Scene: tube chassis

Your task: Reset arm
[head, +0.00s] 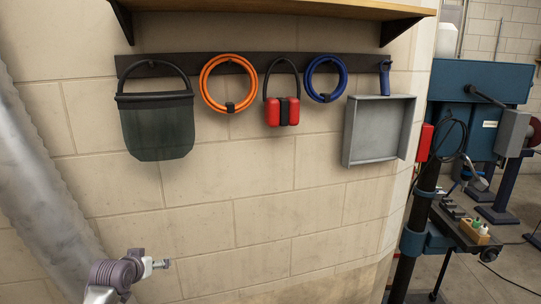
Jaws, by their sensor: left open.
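My left gripper (160,265) is at the lower left of the head view, at the end of a grey-purple arm that comes up from the bottom edge. It is small in the picture; it is open, and I see nothing held in it. It shows in front of the pale block wall (230,220), below the hanging items and apart from them. My right gripper is not in view.
A dark rail (190,62) on the wall holds a dark bucket (157,125), an orange coil (207,95), red ear muffs (273,111), a blue coil (313,82) and a grey tray (378,130). A wooden shelf (270,8) is above. A blue machine (480,82) stands right.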

